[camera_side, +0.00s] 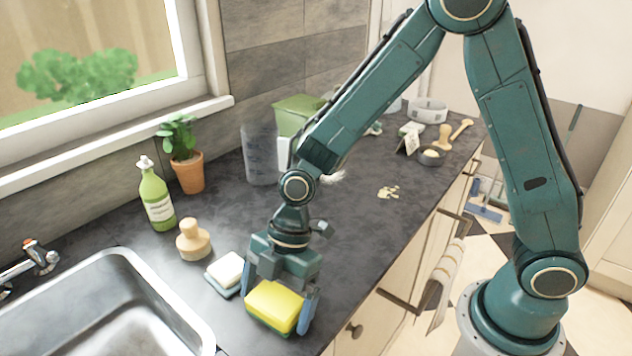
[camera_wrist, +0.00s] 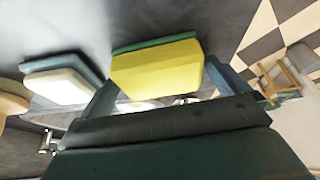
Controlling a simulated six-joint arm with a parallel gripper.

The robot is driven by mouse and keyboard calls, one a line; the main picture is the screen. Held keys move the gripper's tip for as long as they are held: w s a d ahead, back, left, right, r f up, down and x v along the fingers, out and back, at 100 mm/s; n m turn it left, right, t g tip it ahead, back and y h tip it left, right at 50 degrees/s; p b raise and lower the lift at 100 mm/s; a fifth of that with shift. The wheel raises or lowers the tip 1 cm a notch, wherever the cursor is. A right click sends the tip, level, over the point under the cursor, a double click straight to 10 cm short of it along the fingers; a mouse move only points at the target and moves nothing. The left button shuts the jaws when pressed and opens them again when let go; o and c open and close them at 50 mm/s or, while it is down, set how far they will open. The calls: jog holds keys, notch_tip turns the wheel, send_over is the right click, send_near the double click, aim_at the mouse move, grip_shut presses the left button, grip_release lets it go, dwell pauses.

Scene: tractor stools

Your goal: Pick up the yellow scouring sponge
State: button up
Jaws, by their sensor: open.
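The yellow scouring sponge (camera_side: 275,303) has a green scouring layer on its underside and lies on the dark countertop near the front edge, beside the sink. My gripper (camera_side: 277,303) is lowered over it and open, with one blue finger on each side of the sponge. In the wrist view the yellow sponge (camera_wrist: 158,72) sits between the two fingers of my gripper (camera_wrist: 165,85). I cannot tell whether either finger touches it.
A white soap bar on a dark dish (camera_side: 226,272) lies close left of my gripper. A wooden brush (camera_side: 193,240), a green bottle (camera_side: 156,196) and a potted plant (camera_side: 186,160) stand behind it. The steel sink (camera_side: 190,318) is at left.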

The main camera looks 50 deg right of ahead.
aim_at(269, 295)
dwell(0.3)
jog(key=c, duration=0.9)
notch_tip(269, 295, up, 20)
dwell(0.5)
jog(key=o, duration=0.3)
jog(key=shift+c, duration=1.1)
jog(key=w+f, duration=1)
jog(key=w, duration=0.2)
